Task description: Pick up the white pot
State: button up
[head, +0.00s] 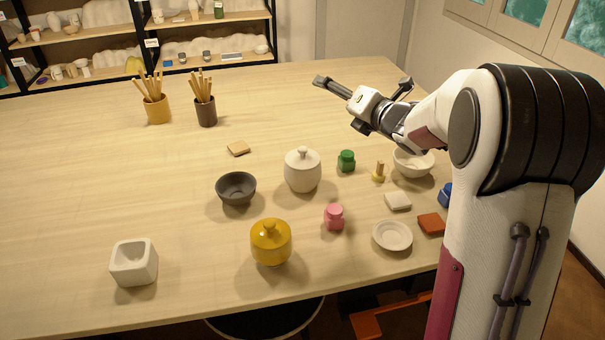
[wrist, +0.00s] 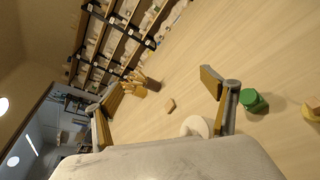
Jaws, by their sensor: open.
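The white pot (head: 302,172), round with a knobbed lid, stands upright on the table near the middle of the head view. In the wrist view a pale rounded part of the pot (wrist: 193,127) shows low, partly hidden by a finger and my wrist housing. My gripper (head: 362,81) is open and empty, raised above the table, up and to the right of the pot in the head view. In the wrist view my gripper's fingers (wrist: 162,88) are spread wide with nothing between them. The pot and gripper are apart.
Close to the pot are a dark grey bowl (head: 236,188), a green jar (head: 346,161), a pink jar (head: 334,217) and a yellow lidded pot (head: 271,242). A tan sponge-like block (head: 238,149) lies behind. Brush holders (head: 158,110) stand farther back. The table's left side is mostly free.

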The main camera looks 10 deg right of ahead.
aim_at(318, 166)
jog(key=s+a+f+n+g+y, duration=0.1)
jog(key=f+n+y, duration=0.2)
jog(key=f+n, duration=0.2)
jog(key=s+a+f+n+g+y, duration=0.1)
jog(key=s+f+n+g+y, duration=0.1)
jog(key=f+n+y, duration=0.2)
jog(key=s+f+n+g+y, duration=0.1)
jog(key=f+n+g+y, duration=0.1)
jog(key=f+n+y, duration=0.2)
jog(key=shift+s+a+f+n, duration=0.1)
jog(key=shift+a+f+n, duration=0.1)
jog(key=shift+f+n, duration=0.75)
jog(key=shift+s+a+f+n, duration=0.1)
jog(key=shift+a+f+n, duration=0.1)
jog(key=shift+f+n, duration=0.75)
jog(key=shift+s+f+n+g, duration=0.25)
jog(key=shift+s+n+g, duration=0.05)
jog(key=shift+s+n, duration=0.1)
jog(key=shift+x, duration=1.35)
jog(key=shift+r, duration=0.1)
jog(key=shift+w+r+x, duration=0.1)
jog(key=shift+r+x, duration=0.05)
jog(key=shift+x, duration=1.15)
jog(key=shift+w+r+x, duration=0.1)
jog(key=shift+w+x, duration=0.05)
jog(key=shift+x, duration=1.2)
jog(key=shift+d, duration=0.15)
